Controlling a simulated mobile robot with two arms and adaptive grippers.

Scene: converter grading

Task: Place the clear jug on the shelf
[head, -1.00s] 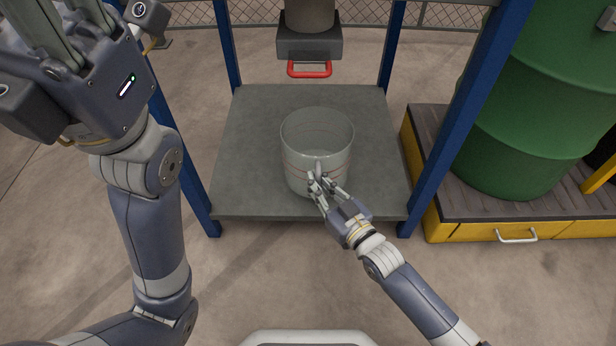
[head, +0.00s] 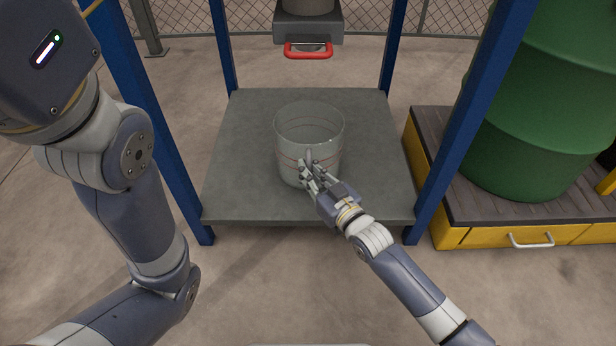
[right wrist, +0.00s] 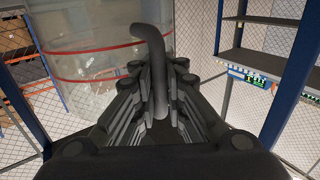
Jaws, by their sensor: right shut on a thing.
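The clear jug (head: 308,128) is upright over the grey shelf (head: 240,140) of the blue-posted frame in the head view. I cannot tell whether its base touches the shelf. My right gripper (head: 311,174) is shut on the jug's handle at the near side. In the right wrist view, the grey handle (right wrist: 150,45) stands between the fingers (right wrist: 158,120), with the clear wall and red bands of the jug (right wrist: 100,65) behind it. My left arm is raised at the left of the head view; its gripper fingers are out of the picture.
A hopper outlet with a red handle (head: 308,50) hangs above the shelf's back. Blue posts (head: 465,120) stand at the corners. A green drum (head: 545,100) stands on a yellow-edged platform (head: 480,236) at right. The shelf is bare around the jug.

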